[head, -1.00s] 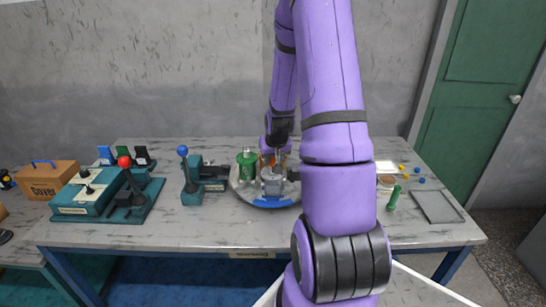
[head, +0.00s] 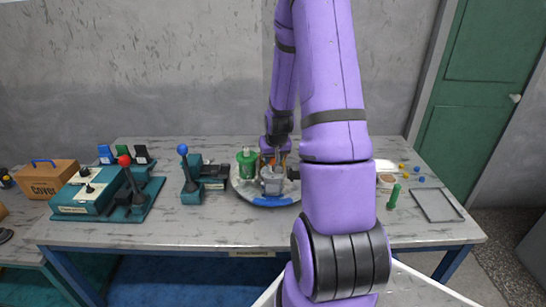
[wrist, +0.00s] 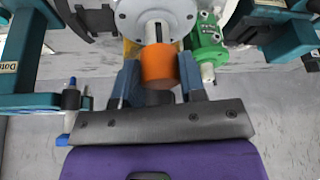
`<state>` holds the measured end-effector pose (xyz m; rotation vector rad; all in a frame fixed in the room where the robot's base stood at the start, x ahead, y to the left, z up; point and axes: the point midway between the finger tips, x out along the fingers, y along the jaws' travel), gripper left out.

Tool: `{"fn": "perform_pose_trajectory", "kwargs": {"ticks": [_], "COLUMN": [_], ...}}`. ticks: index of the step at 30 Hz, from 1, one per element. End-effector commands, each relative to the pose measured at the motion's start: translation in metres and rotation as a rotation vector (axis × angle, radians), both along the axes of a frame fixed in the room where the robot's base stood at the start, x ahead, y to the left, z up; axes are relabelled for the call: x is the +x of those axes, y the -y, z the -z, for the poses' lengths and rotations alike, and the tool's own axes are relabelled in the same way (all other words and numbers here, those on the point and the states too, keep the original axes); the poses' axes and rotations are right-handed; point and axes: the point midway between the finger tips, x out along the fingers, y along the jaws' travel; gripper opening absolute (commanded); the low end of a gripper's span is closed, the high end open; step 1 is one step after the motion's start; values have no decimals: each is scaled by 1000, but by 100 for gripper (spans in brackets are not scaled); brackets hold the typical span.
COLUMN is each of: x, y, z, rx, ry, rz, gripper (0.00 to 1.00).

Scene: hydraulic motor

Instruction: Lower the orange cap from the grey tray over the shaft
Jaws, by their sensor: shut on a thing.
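The orange cap (wrist: 158,68) is between my gripper's two blue-grey fingers in the wrist view. My gripper (wrist: 158,80) is shut on it. The pale shaft (wrist: 154,31) sticks out of a round grey flange (wrist: 130,18) just beyond the cap. The cap lines up roughly with the shaft and overlaps its near end in this view; I cannot tell whether it is around the shaft or only in front of it. In the head view the grey motor (head: 272,183) stands on the round turntable. The grey tray (head: 437,206) lies bare at the right.
A green part (head: 247,163) stands beside the motor on the turntable (head: 262,202). A teal clamp with a blue-knobbed lever (head: 184,165) is to the left. A green cylinder (head: 394,196) and small yellow and blue pieces are at the right. The table's front strip is clear.

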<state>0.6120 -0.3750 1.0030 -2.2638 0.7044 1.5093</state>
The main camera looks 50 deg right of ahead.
Motion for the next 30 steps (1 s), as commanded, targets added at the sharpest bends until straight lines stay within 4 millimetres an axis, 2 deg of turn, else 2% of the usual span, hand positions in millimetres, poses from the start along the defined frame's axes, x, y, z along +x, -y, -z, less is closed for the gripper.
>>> {"fn": "perform_pose_trajectory", "kwargs": {"ticks": [9, 17, 18, 21, 27, 30], "x": [0, 0, 0, 0, 0, 0], "y": [0, 0, 0, 0, 0, 0], "z": [10, 11, 11, 11, 11, 11], "rx": [1, 0, 0, 0, 0, 0], "ry": [-1, 0, 0, 0, 0, 0], "rz": [0, 0, 0, 0, 0, 0], "gripper": [16, 16, 45, 68, 68, 90]}}
